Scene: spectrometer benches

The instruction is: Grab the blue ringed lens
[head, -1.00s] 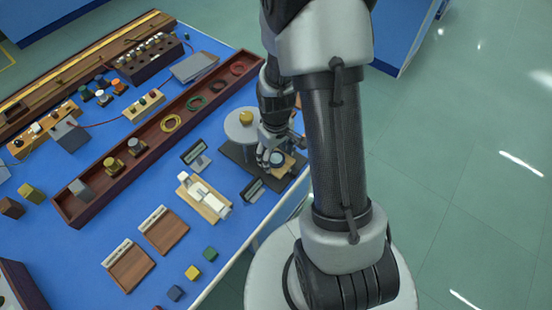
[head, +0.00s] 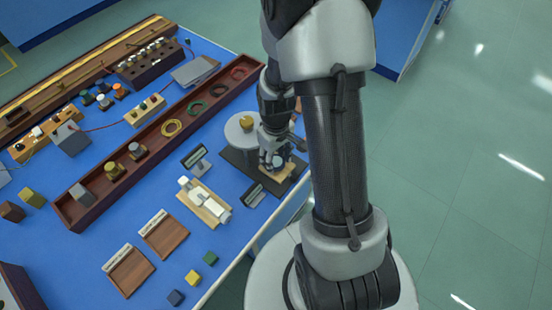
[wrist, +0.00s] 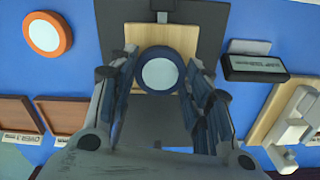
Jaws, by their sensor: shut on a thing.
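The blue ringed lens (wrist: 160,73) has a dark blue rim and a pale round face. In the wrist view it sits between the fingertips of my gripper (wrist: 160,88), over a light wooden block (wrist: 137,38) on a dark base plate (wrist: 197,35). My gripper is shut on the lens, with a finger at each side of the rim. In the head view my gripper (head: 275,158) is low over the base plate at the right of the blue bench. I cannot tell whether the lens still touches the block.
An orange ringed lens (wrist: 64,34) lies at upper left in the wrist view. Dark label stands (head: 195,158) (head: 263,192) and a white device on a wooden board (head: 205,202) are close by. A long wooden tray (head: 88,210) holds rings and small parts.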

